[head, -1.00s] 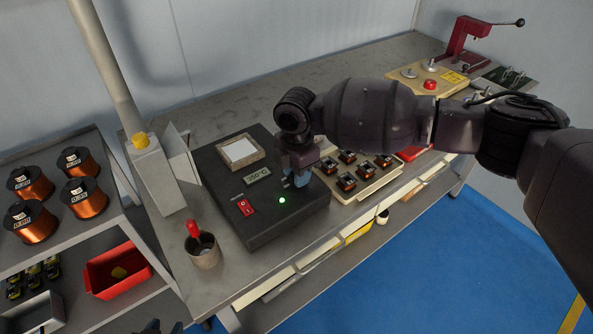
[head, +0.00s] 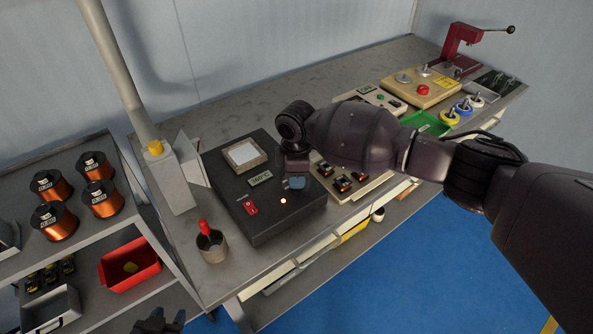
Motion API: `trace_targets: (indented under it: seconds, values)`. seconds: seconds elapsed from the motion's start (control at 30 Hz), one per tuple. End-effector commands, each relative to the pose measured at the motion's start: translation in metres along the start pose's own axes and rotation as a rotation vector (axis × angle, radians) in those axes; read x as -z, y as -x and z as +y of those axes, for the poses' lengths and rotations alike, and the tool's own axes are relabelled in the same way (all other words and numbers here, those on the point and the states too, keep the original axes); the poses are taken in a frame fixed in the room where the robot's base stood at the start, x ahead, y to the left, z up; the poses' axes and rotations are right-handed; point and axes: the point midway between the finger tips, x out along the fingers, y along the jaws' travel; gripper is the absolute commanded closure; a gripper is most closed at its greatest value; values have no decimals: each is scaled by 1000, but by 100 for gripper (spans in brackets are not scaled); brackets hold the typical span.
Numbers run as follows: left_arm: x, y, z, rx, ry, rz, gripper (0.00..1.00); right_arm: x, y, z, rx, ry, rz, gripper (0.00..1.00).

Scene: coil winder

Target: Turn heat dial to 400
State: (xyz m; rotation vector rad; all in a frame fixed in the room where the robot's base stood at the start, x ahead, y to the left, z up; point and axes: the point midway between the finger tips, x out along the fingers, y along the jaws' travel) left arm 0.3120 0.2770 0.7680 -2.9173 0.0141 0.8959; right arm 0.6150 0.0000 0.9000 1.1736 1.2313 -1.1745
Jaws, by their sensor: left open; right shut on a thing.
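The black heater box (head: 240,192) sits on the bench with a pale square pad on top, a small display (head: 261,178), a red switch (head: 249,207) and a lit orange lamp (head: 283,201). The display's digits are too small to read surely; they look like 360°C. My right gripper (head: 296,183) points down at the box's right part, shut on the heat dial, which its fingers hide. The dial's pointer cannot be seen. My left gripper (head: 160,322) is open and only partly in view at the bottom edge, low and away from the box.
A cup with a red-handled tool (head: 211,246) stands at the box's front left. A tray of small coils (head: 345,180) lies close to its right, partly behind my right arm. Copper spools (head: 53,220) and a red bin (head: 130,265) are on the left shelf.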

Motion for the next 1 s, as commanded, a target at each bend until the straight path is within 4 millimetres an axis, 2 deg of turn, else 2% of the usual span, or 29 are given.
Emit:
trace_targets:
  seconds: [0.1, 0.3, 0.93, 0.97, 1.0]
  values:
    - [16, 5, -1, 0, 0, 18, 57, 1, 3, -1, 1, -73, 1, 90]
    - [30, 7, -2, 0, -1, 34, 57, 1, 2, -1, 1, -159, 0, 90]
    - [37, 7, -2, -1, -2, 41, 57, 0, 0, 0, 1, -205, 1, 90]
    - [37, 7, -2, -1, -2, 41, 57, 0, 0, 0, 1, -205, 1, 62]
    - [36, 7, -2, -1, -2, 40, 57, 0, 0, 0, 1, -205, 1, 56]
